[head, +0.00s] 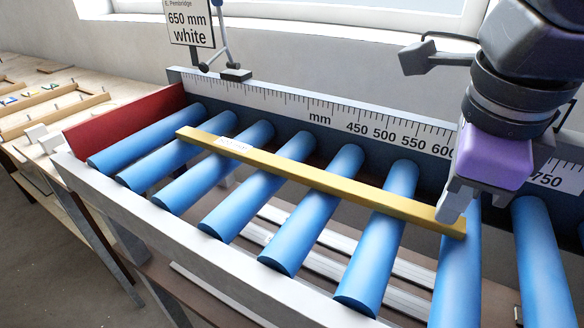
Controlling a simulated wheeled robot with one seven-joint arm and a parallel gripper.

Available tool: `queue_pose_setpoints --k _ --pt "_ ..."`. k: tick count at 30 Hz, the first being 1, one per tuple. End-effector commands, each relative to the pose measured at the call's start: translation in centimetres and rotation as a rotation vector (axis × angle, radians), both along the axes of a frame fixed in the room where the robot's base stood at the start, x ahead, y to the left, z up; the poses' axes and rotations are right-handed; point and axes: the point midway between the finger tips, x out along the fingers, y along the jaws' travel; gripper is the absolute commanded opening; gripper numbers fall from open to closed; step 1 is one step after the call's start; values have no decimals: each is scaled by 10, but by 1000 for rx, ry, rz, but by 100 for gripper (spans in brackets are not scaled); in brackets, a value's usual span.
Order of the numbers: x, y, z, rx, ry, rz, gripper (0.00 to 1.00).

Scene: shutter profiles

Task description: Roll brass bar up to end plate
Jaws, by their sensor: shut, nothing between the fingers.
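The brass bar (320,178) lies across several blue rollers (229,204), slightly askew to the scale. Its left end is on the rollers near the red end plate (126,122), with a gap between them. A small white label sits on the bar near its left end. My gripper (457,207) is at the bar's right end, pointing down, with its fingers shut and nothing between them. The fingertips are beside or against the bar's right end; I cannot tell whether they touch.
A white millimetre scale (277,104) runs along the back of the conveyor. A sign reading "650 mm white" (190,25) stands behind it. A pale front rail (190,252) borders the rollers. A wooden bench (50,105) with small parts is at the left.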

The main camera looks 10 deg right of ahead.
Motion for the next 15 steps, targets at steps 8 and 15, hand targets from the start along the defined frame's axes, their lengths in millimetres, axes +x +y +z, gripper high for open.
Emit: queue_pose_setpoints --k 8,15 --pt "0 0 7 -1 -1 0 0" --pt "-1 -2 7 0 0 -1 0"
